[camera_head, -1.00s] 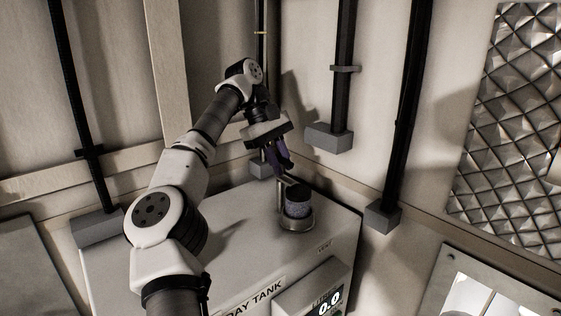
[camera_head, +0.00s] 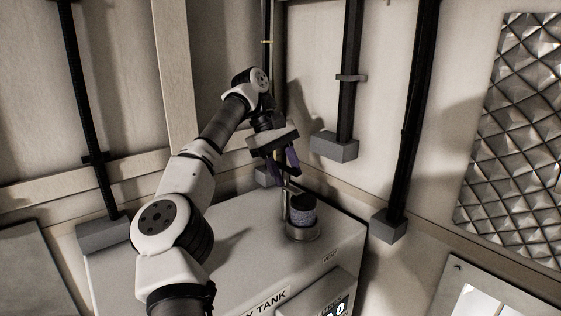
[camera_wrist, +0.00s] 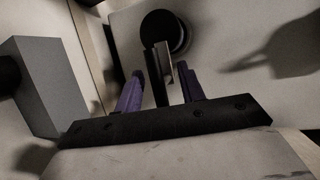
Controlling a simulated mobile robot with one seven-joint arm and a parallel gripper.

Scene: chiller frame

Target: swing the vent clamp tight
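The vent (camera_head: 303,213), a grey speckled cylinder with a dark cap, stands upright on the day tank's top. A pale metal clamp band (camera_head: 303,236) rings its base. A thin upright metal lever (camera_head: 286,206) stands at its left side. My gripper (camera_head: 287,177) is above and slightly left of the vent, pointing down. In the wrist view, its two purple fingers (camera_wrist: 160,88) are apart. The lever (camera_wrist: 160,70) shows between them, in front of the round black cap (camera_wrist: 163,32). I cannot tell whether either finger touches the lever.
The tank top (camera_head: 240,240) is otherwise clear. Dark vertical pipes with grey block ends, one of them a near block (camera_head: 334,146), run down the walls behind and right. A grey block (camera_wrist: 45,85) is left of my gripper in the wrist view. A display box (camera_head: 325,297) is on the tank's front.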

